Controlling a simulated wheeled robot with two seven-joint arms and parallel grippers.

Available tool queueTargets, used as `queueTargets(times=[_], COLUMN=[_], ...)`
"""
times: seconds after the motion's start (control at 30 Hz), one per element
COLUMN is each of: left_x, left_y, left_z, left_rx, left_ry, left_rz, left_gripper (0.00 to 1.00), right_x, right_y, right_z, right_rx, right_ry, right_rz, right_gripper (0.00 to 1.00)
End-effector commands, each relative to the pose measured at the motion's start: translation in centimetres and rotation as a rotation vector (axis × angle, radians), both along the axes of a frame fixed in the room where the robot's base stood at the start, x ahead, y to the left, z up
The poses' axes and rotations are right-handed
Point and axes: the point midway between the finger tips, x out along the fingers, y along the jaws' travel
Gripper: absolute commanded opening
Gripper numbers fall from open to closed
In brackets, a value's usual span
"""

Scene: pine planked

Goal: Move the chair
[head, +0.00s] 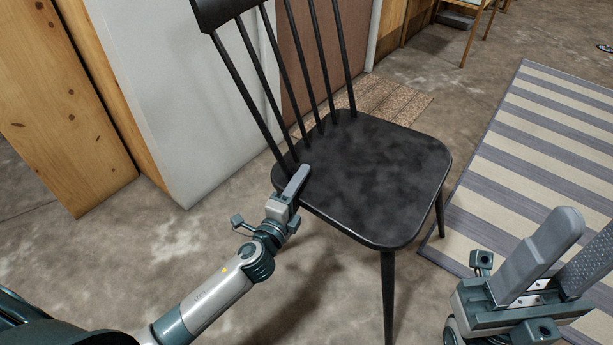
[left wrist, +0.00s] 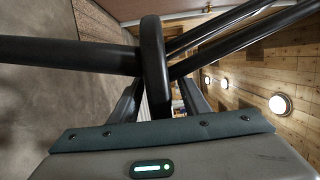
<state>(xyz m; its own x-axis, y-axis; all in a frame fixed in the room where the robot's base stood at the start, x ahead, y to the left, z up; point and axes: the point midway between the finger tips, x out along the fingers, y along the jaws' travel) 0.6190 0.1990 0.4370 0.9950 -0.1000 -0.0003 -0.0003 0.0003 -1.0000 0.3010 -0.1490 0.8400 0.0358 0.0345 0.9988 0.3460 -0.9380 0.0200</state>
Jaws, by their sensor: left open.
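The black wooden chair (head: 370,165) stands upright on the floor in the middle of the head view, its spindle back toward the upper left. My left gripper (head: 299,178) is at the near left edge of the seat, close to the foot of the back spindles. In the left wrist view the seat's edge (left wrist: 154,60) lies between the fingers of my left gripper (left wrist: 160,98), which are apart. I cannot tell whether they touch it. My right gripper (head: 566,240) is at the lower right, open and empty, clear of the chair.
A striped grey and cream rug (head: 540,150) lies right of the chair. Wooden panels (head: 60,100) and a pale grey panel (head: 190,100) stand on the left. A flat brown slab (head: 390,100) lies behind the chair. The floor in front is bare.

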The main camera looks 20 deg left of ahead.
Motion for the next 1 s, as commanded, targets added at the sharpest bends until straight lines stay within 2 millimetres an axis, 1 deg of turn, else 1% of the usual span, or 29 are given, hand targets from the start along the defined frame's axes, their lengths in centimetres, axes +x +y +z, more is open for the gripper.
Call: queueTargets(times=[0.03, 0.1, 0.3, 0.67, 0.7, 0.77, 0.8, 0.83, 0.87, 1.0], left_x=[0.7, 1.5, 2.8, 3.0, 3.0, 3.0, 3.0, 3.0, 3.0, 3.0], left_y=[-0.1, -0.2, -0.3, -0.3, -0.3, -0.3, -0.3, -0.3, -0.3, -0.2], left_z=[0.0, -0.1, 0.0, 0.0, 0.0, 0.0, 0.0, 0.0, 0.0, -0.1], left_rx=[0.002, 0.001, 0.000, 0.000, 0.000, 0.000, 0.000, 0.000, 0.000, 0.000], left_ry=[-0.002, -0.001, 0.000, 0.000, 0.000, 0.000, 0.001, 0.001, 0.001, 0.001], left_rz=[-0.001, 0.000, 0.001, 0.000, 0.000, 0.000, 0.000, 0.001, 0.001, 0.002], left_gripper=[0.42, 0.42, 0.42, 0.42, 0.33, 0.18, 0.09, 0.02, 0.00, 0.00], right_x=[0.0, 0.1, 0.2, 0.1, 0.1, 0.1, 0.1, 0.1, 0.1, 0.1], right_y=[0.0, 0.1, 0.2, 0.2, 0.2, 0.2, 0.2, 0.2, 0.2, 0.2], right_z=[0.0, 0.2, 0.4, 0.6, 0.6, 0.5, 0.5, 0.5, 0.5, 0.4], right_rx=[0.002, 0.005, 0.015, 0.011, 0.010, 0.008, 0.008, 0.007, 0.007, 0.004], right_ry=[-0.006, -0.010, -0.013, -0.020, -0.021, -0.020, -0.020, -0.020, -0.020, -0.015], right_rz=[0.002, 0.005, 0.009, 0.008, 0.007, 0.007, 0.007, 0.007, 0.006, 0.006], right_gripper=[0.45, 0.45, 0.45, 0.45, 0.45, 0.45, 0.45, 0.45, 0.45, 0.45])
